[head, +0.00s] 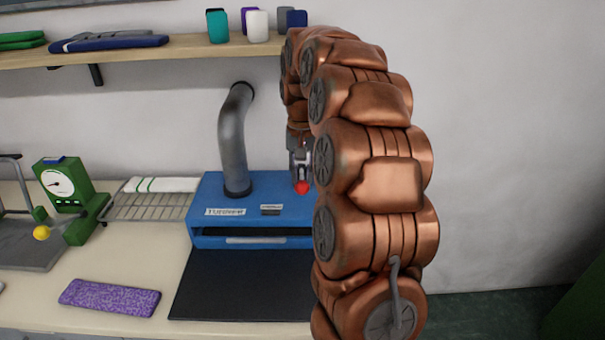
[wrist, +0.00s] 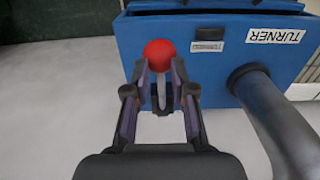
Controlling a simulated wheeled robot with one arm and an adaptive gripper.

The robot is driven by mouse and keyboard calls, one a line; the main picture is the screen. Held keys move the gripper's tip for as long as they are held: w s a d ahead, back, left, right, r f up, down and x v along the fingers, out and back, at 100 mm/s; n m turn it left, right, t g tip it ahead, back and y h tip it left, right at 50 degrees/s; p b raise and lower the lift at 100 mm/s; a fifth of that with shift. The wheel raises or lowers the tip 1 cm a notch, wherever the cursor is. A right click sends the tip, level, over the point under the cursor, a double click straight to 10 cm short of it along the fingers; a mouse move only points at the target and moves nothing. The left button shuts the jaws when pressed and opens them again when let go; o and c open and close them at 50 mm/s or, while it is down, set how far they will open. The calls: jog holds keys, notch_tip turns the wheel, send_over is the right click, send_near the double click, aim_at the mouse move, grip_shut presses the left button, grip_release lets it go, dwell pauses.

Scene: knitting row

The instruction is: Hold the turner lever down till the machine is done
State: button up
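The turner (head: 212,192) is a blue box on the counter with a grey pipe rising from its top; it also shows upside down in the wrist view (wrist: 190,70). Its lever ends in a red ball knob (head: 302,187). In the wrist view the red knob (wrist: 160,54) sits at my fingertips, and a pale shaft shows between the fingers. My gripper (wrist: 161,80) has its fingers apart, one on each side of the lever. In the head view my gripper (head: 300,165) points down just above the knob. Whether the fingers touch the knob is unclear.
A black mat (head: 240,285) lies before the turner. A purple knitted piece (head: 109,298), a wire rack (head: 150,207) with a white cloth and a green dial device (head: 68,187) stand to the left. A shelf (head: 150,52) with several items runs above. My arm hides the counter's right end.

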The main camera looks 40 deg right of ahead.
aim_at(302, 181)
jog(key=shift+s+a+f+b, duration=0.15)
jog(key=shift+f+b, duration=0.5)
jog(key=shift+f, duration=0.4)
jog(key=shift+s+a+f+b, duration=0.1)
jog(key=shift+f+b, duration=0.5)
jog(key=shift+f, duration=0.4)
dwell(1.1)
notch_tip(302, 181, up, 13)
jog(key=p, duration=0.4)
dwell(1.3)
dwell(0.4)
jog(key=s+a+f+n+g, duration=0.1)
jog(key=s+a+f+n, duration=0.25)
jog(key=s+a, duration=0.65)
jog(key=s+a+f+n, duration=0.3)
jog(key=s+a+f, duration=0.1)
jog(key=s+a, duration=0.65)
jog(key=s+a+f, duration=0.3)
jog(key=s+f, duration=0.3)
jog(key=s, duration=0.3)
jog(key=shift+s+n+g, duration=0.25)
jog(key=shift+n+g, duration=0.15)
jog(key=shift+n, duration=0.05)
